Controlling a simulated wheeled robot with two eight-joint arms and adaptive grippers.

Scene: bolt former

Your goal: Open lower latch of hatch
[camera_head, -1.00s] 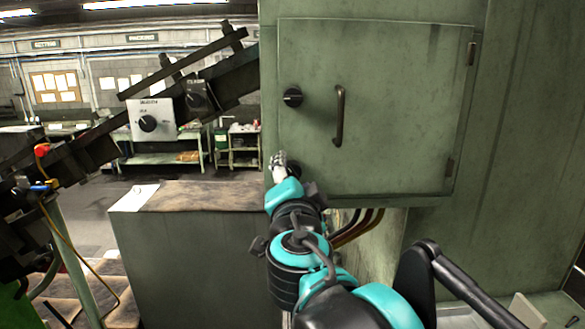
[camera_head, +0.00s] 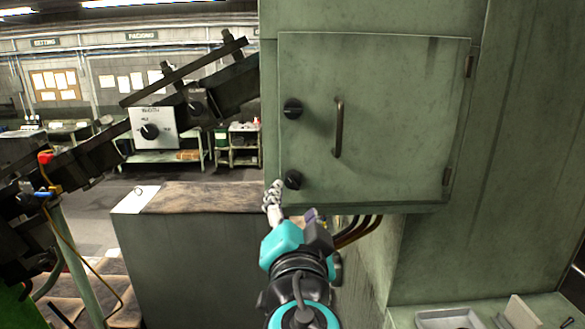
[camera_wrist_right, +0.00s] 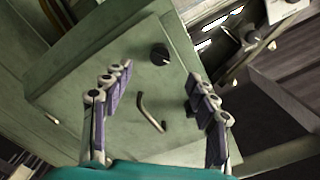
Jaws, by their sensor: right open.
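The grey-green hatch (camera_head: 395,120) is closed on the machine cabinet, with a curved handle (camera_head: 338,127) in its left half. The black round upper latch (camera_head: 293,108) and lower latch (camera_head: 293,179) sit near its left edge. My right gripper (camera_head: 292,203) is open just below and in front of the lower latch, with nothing held. In the right wrist view, the spread fingers (camera_wrist_right: 160,80) face the hatch (camera_wrist_right: 90,75). My left gripper is out of view.
A lower grey-green block (camera_head: 190,250) with a brown worn top stands left of and below the hatch. Dark cables (camera_head: 358,230) hang under the cabinet. A light tray (camera_head: 448,318) lies at bottom right. A sloping dark rail with a control box (camera_head: 153,128) is at left.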

